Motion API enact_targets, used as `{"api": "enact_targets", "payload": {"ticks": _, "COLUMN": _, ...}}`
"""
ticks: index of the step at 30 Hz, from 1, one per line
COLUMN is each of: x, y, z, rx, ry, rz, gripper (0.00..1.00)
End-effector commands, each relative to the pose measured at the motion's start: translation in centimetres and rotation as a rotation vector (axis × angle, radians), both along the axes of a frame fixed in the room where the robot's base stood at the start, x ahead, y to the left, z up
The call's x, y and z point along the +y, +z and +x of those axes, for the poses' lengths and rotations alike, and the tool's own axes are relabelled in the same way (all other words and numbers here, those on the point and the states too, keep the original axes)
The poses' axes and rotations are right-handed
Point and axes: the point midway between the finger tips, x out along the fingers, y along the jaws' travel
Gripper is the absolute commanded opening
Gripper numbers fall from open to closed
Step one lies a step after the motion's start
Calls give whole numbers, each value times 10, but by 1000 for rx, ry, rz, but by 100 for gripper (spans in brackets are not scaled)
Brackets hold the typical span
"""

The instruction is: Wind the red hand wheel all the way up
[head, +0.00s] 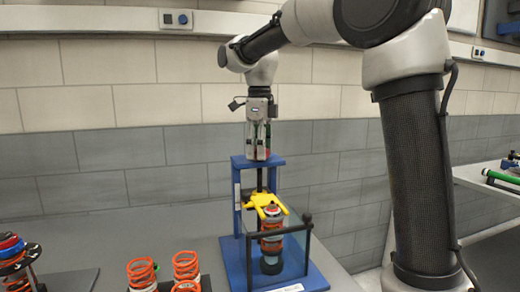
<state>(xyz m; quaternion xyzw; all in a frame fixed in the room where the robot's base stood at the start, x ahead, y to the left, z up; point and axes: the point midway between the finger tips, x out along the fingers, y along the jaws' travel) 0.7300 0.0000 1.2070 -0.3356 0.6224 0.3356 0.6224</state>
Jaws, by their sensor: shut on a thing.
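The blue fixture frame (239,215) stands on the table. Its top beam carries a vertical dark screw running down to a yellow claw (264,199). My gripper (258,154) points straight down at the top of the frame and is shut on the red hand wheel (267,142). Only a little red shows between the fingers; most of the wheel is hidden. The yellow claw sits over the upper end of an orange spring (271,243) around a dark upright strut inside the frame.
A strut assembly with red and blue rings (12,247) is at the far left. A clear guard with a dark post (307,240) stands at the fixture's front. The wall is close behind.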

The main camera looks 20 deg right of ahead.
Motion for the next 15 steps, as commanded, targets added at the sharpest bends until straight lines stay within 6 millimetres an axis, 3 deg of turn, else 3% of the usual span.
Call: {"api": "enact_targets", "payload": {"ticks": 15, "x": 0, "y": 0, "z": 0, "rx": 0, "ry": 649, "rz": 0, "gripper": 23}}
